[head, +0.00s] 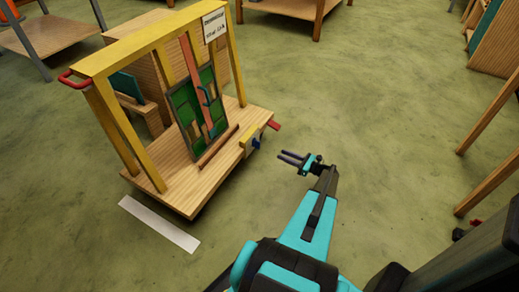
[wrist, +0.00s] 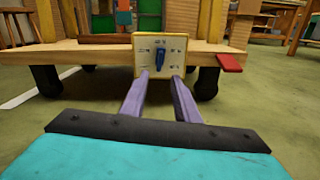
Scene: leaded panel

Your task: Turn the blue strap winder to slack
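The blue strap winder (wrist: 160,60) is a small knob on a pale, yellow-edged dial plate (wrist: 145,59) at the cart deck's edge. Its grip stands about upright; the marks around it are too small to read. The winder also shows in the head view (head: 256,143). An orange-red strap (head: 189,62) runs down over the green leaded panel (head: 184,107). My gripper (wrist: 160,75) is open and empty. Its two fingers point at the dial, one to each side below the knob in the wrist view. In the head view, my gripper (head: 283,155) is apart from the winder.
The wooden cart deck (head: 190,195) stands on dark wheels (wrist: 46,80). A red tab (wrist: 230,62) sticks out right of the dial. A white strip (head: 158,224) lies on the floor in front. Open green floor lies right of the cart; wooden tables stand farther off.

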